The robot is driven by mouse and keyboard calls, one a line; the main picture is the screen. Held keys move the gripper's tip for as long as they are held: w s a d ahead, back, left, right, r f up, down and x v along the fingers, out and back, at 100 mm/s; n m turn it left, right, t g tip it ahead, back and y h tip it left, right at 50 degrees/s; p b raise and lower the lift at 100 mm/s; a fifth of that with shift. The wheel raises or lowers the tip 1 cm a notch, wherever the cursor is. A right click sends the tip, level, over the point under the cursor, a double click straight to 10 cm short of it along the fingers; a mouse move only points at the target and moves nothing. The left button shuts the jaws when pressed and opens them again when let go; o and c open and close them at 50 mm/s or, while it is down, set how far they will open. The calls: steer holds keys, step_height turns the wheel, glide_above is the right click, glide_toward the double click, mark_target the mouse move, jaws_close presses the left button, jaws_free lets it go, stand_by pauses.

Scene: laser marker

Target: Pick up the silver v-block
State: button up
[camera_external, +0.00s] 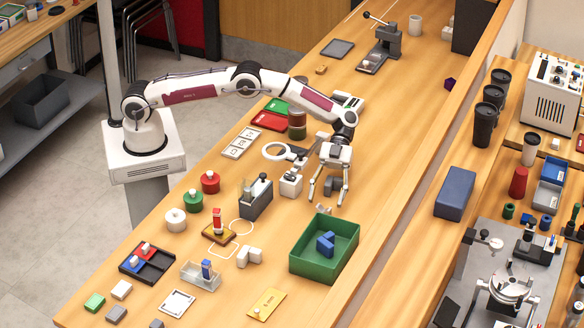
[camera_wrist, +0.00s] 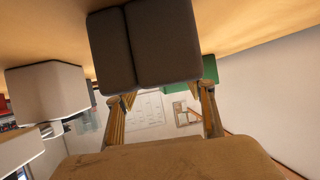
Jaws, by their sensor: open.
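A grey block (camera_external: 330,187) stands on the wooden bench between the fingers of my gripper (camera_external: 327,199) in the external view; it looks like the silver v-block, though its notch is not clear. In the wrist view a dark grey block (camera_wrist: 150,45) with a seam down its middle fills the upper centre, just beyond my open gripper (camera_wrist: 163,98). The fingers point down with a wide gap and are not closed on it. Whether a finger touches it cannot be told.
A green bin (camera_external: 305,270) with a blue block (camera_external: 326,243) in it stands in front of the gripper. A white block (camera_external: 291,184) is close on the left, with a dark grey holder (camera_external: 257,202) beyond. A pale block (camera_external: 249,256) lies nearer the front.

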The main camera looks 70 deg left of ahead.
mark_target(323, 211)
steer(key=shift+x, duration=2.35)
steer(key=c, duration=1.2)
